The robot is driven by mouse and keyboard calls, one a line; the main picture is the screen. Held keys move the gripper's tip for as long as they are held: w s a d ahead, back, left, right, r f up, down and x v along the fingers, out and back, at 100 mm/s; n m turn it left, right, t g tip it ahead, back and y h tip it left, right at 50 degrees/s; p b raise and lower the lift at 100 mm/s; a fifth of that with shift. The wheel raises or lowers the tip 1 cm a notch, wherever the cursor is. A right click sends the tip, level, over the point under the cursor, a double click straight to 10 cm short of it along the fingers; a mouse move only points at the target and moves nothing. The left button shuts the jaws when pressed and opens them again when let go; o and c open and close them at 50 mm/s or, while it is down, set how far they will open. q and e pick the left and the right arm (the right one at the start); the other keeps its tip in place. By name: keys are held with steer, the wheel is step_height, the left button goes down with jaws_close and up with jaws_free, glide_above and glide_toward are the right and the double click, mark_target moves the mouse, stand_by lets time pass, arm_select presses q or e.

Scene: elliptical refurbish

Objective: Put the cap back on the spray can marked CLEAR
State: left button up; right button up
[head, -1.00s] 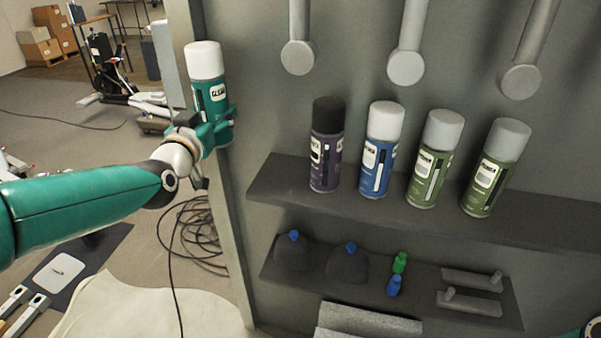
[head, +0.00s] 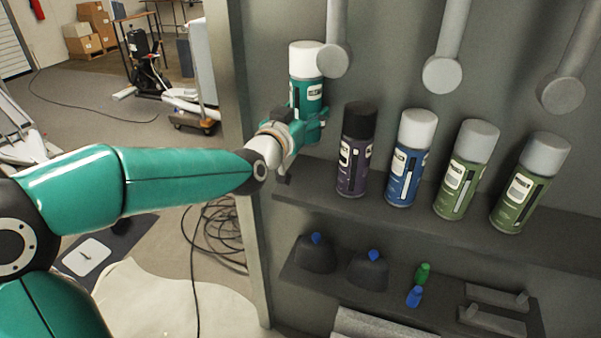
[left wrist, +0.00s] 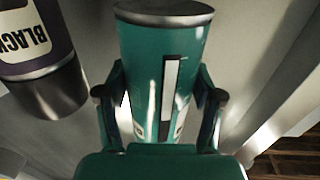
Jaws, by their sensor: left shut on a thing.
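A teal spray can (head: 307,93) with a white cap (head: 306,60) on its top is held upright, left of the shelf's row of cans. Its label read CLEAR in the earlier head view; now the marking is partly hidden. My left gripper (head: 308,127) is shut around its lower body. In the left wrist view the teal can (left wrist: 165,75) stands between the two fingers (left wrist: 160,105), with its silver-rimmed end at the top; its other end is hidden by the gripper. My right gripper is out of view.
The shelf (head: 460,222) carries a purple can (head: 354,165) with a black top, a blue can (head: 404,178) and two green cans. The purple can, marked BLACK, shows close by in the left wrist view (left wrist: 32,45). Grey pegs (head: 443,75) hang above. A lower shelf holds small bottles.

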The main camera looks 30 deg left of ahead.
arm_select(q)
steer(key=shift+f, duration=0.35)
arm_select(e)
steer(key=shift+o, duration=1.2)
arm_select(q)
step_height(320, 180, down, 4)
steer(key=shift+f, duration=0.15)
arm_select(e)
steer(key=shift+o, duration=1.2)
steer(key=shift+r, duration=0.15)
arm_select(q)
step_height(320, 180, down, 5)
steer(key=shift+r+p, duration=0.1)
steer(key=shift+p, duration=0.3)
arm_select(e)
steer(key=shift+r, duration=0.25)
arm_select(q)
steer(key=o, duration=1.4)
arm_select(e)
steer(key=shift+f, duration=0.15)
